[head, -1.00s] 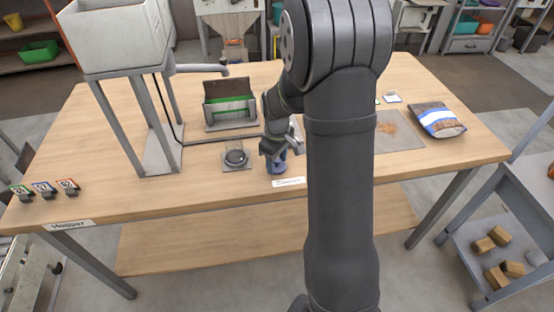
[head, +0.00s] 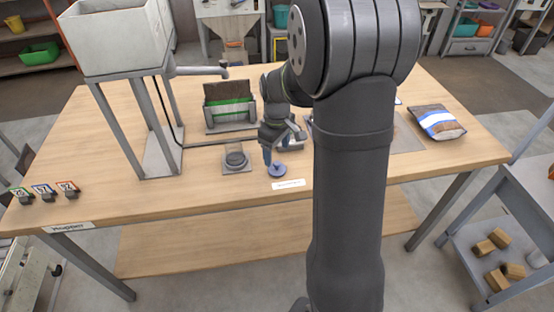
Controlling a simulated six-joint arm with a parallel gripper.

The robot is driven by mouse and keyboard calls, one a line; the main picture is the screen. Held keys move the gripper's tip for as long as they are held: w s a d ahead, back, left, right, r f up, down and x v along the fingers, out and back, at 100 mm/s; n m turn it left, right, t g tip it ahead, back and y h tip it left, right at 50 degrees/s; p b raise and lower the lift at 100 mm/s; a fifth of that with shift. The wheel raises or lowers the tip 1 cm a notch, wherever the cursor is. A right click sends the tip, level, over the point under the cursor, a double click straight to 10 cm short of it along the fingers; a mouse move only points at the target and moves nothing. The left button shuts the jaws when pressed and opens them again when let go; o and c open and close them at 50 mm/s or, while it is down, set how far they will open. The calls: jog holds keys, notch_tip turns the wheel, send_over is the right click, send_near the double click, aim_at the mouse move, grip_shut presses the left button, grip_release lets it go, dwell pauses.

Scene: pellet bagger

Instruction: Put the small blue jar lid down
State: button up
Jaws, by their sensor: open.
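The small blue jar lid (head: 278,171) lies on the wooden table, just behind a white label. My gripper (head: 274,154) is open, pointing down just above and behind the lid. One fingertip shows close to the lid's left rear edge; I cannot tell whether it touches. Nothing shows held between the fingers.
A dark round jar-like piece (head: 236,160) sits on a grey plate left of the lid. The white label (head: 288,184) lies in front. A hopper stand (head: 155,125) rises at left, a green-and-brown holder (head: 229,108) behind. A bag (head: 437,122) lies at right.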

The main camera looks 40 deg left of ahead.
aim_at(277, 162)
notch_tip(277, 162, up, 6)
jog(key=shift+r, duration=0.2)
jog(key=shift+f, duration=0.15)
notch_tip(277, 162, down, 12)
jog(key=shift+r, duration=1.8)
